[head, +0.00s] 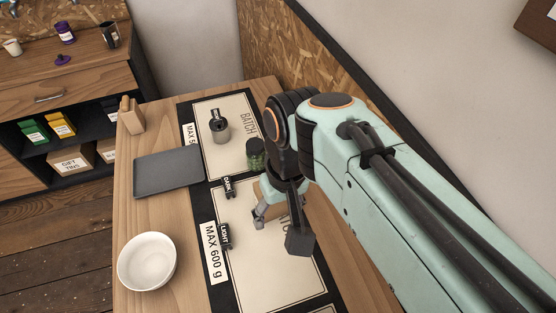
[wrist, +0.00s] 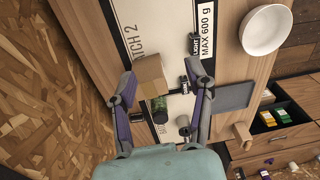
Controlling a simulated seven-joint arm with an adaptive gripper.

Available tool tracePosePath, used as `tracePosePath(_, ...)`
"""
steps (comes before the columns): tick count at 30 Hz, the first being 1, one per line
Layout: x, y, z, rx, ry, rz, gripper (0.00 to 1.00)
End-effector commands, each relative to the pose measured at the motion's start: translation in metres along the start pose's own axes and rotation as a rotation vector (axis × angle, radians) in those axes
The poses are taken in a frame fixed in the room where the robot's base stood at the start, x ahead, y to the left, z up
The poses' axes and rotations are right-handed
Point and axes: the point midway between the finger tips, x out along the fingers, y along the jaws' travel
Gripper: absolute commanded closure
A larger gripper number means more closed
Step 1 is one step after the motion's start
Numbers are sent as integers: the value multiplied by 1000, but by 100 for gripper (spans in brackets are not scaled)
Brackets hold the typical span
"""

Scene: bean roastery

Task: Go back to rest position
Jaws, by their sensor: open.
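My gripper (head: 270,213) hangs over the mat on the wooden table in the head view, partly hidden by my own arm. In the wrist view its fingers (wrist: 160,70) are spread wide with nothing clamped between them. A brown cardboard box (wrist: 151,70) shows between the fingers there; how far below them it is, I cannot tell. In the head view the box is mostly hidden behind my wrist and fingers. A green jar with a dark lid (head: 256,153) stands beside it, and it also shows in the wrist view (wrist: 159,107).
A metal canister (head: 220,128) stands on the far mat panel. A grey tray (head: 167,171), white bowl (head: 147,262) and wooden block (head: 131,115) line the table's left side. Small black LIGHT (head: 225,236) and DARK (head: 229,187) markers stand on the mat. A wall bounds the right.

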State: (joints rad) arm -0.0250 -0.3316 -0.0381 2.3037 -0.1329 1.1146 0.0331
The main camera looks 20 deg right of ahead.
Motion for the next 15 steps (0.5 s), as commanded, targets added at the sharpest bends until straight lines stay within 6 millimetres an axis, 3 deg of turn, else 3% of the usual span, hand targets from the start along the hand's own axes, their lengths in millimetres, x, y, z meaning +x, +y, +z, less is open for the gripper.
tracePosePath(1,6,-2,26,-9,-14,-1,49)
tracePosePath(3,15,-3,52,-18,-36,-1,49)
tracePosePath(6,23,-4,73,-25,-56,-1,49)
tracePosePath(15,26,-4,79,-28,-63,-1,49)
